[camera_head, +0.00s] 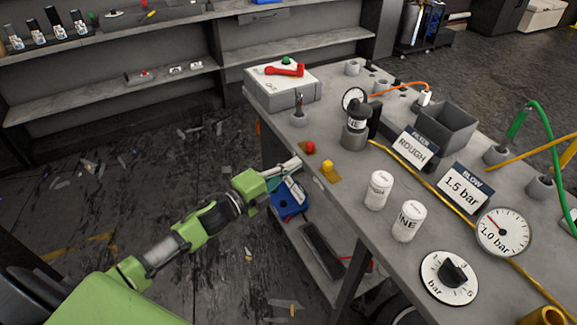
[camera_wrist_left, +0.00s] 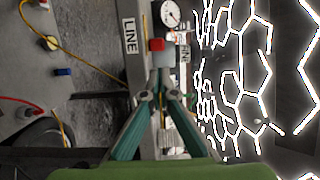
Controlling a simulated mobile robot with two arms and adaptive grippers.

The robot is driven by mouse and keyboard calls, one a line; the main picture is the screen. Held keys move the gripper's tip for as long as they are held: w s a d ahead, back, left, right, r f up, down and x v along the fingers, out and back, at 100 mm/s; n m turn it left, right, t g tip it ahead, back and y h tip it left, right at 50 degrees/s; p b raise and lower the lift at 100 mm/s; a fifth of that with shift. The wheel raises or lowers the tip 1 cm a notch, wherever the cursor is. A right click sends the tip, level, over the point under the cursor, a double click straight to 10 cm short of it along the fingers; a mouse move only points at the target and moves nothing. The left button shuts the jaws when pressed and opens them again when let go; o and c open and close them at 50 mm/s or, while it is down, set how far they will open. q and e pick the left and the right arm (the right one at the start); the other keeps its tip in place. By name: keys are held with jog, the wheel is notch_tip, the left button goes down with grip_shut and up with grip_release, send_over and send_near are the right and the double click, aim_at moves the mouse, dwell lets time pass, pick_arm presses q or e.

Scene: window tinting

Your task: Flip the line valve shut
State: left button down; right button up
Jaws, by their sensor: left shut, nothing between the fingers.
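Whether the fingers touch the block is unclear. My left gripper (camera_wrist_left: 160,78) has its teal fingers together with nothing between them. In the head view this gripper (camera_head: 296,187) is at the near left edge of the grey workbench (camera_head: 330,205). The red block cannot be made out for sure in the head view. My right gripper is not in view.
The bench top holds a grey box (camera_head: 267,91) with a red lever (camera_head: 284,70), a red knob (camera_head: 310,147), a yellow knob (camera_head: 328,167), white canisters (camera_head: 378,190) and a pressure gauge (camera_head: 502,232). A blue bin (camera_head: 288,203) sits below. Debris litters the floor at left.

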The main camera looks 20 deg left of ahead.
aim_at(301, 153)
pick_arm(q)
jog(key=x, duration=0.5)
jog(key=shift+w+p, duration=0.2)
jog(key=shift+p, duration=0.15)
jog(key=shift+w+d, duration=0.3)
jog(key=shift+w, duration=0.2)
jog(key=w+a+b, duration=0.1)
jog(key=w+a, duration=0.1)
jog(key=a, duration=0.1)
jog(key=shift+w, duration=0.1)
